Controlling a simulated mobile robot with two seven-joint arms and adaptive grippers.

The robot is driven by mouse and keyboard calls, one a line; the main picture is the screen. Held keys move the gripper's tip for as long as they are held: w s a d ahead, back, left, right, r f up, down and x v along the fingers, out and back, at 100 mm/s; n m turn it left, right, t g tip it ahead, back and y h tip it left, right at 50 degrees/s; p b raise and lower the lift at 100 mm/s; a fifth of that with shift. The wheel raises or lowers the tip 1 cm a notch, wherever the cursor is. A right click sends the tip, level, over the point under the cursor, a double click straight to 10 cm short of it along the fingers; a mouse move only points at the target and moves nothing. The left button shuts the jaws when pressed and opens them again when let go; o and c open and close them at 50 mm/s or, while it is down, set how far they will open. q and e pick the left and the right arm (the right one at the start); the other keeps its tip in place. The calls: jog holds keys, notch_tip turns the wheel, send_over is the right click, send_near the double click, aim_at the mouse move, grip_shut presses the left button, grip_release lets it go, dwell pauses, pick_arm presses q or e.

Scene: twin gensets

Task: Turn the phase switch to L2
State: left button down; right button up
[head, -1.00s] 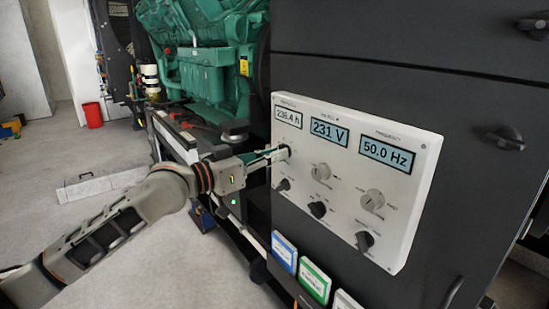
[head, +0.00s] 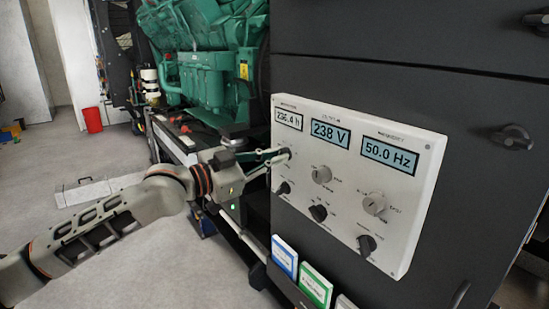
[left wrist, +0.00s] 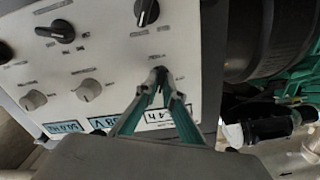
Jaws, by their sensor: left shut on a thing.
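The light grey control panel (head: 340,205) is on the dark cabinet and carries several rotary knobs under lit displays. My left gripper (head: 284,156) reaches it from the left, with its tips at the small knob under the hours display. In the left wrist view, my left gripper (left wrist: 160,80) has its green-sided fingers closed around this knob, which they mostly hide. I take it for the phase switch, but its small labels and pointer position are not readable. The voltage display (head: 330,133) reads 238 V. My right gripper is not in view.
A black knob (head: 283,187) sits just below the gripped one, and a silver knob (head: 322,174) to its right. The green engine (head: 205,75) stands behind my left arm. A red bin (head: 92,120) is on the floor farther back.

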pick_arm(q)
jog(key=c, duration=2.2)
grip_release()
jog(key=shift+d+f, duration=0.1)
jog(key=v, duration=1.2)
jog(key=shift+w, duration=0.1)
